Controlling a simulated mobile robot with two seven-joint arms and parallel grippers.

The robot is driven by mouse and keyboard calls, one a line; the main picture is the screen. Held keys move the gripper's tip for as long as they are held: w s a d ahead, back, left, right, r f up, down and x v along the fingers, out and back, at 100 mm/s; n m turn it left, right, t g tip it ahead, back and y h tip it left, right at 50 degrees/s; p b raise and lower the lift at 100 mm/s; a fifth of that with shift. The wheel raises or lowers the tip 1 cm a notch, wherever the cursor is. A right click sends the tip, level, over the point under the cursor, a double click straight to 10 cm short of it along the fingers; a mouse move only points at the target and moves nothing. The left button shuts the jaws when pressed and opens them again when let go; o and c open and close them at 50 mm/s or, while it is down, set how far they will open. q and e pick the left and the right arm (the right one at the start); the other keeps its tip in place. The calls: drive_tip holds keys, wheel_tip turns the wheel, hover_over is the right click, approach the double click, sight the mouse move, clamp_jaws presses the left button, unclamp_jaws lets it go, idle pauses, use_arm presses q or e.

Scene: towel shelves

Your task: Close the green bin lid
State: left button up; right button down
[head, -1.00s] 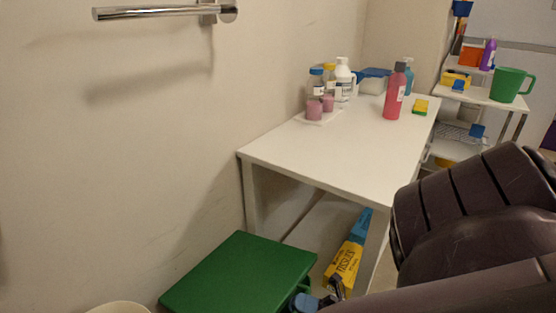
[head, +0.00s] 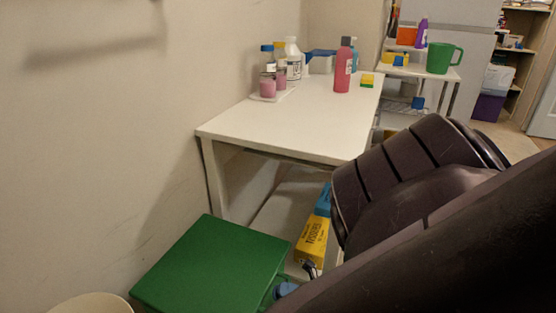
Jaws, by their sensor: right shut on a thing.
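The green bin lid (head: 212,265) is a flat green panel at the lower left, in front of the white table. It looks about level. The bin's body below it is almost wholly hidden, so I cannot tell whether the lid meets the rim. My right gripper (head: 287,289) is low at the lid's right edge, mostly hidden behind my dark right arm. It is shut on the lid's edge, though the contact is hard to see. My left gripper is not in view.
A white table (head: 290,128) stands behind the lid, with several bottles and a red-pink bottle (head: 343,68) on it. A yellow box (head: 312,241) is under it. A cream round bin (head: 92,303) is at the bottom left. The wall is close on the left.

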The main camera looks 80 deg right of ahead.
drive_tip(key=shift+f, duration=0.15)
drive_tip(key=c, duration=1.5)
unclamp_jaws()
drive_tip(key=shift+o, duration=0.2)
drive_tip(key=v, duration=1)
drive_tip(key=shift+s+f, duration=0.2)
drive_tip(key=shift+s, duration=0.1)
drive_tip(key=shift+d+r, duration=0.1)
drive_tip(key=shift+d, duration=0.05)
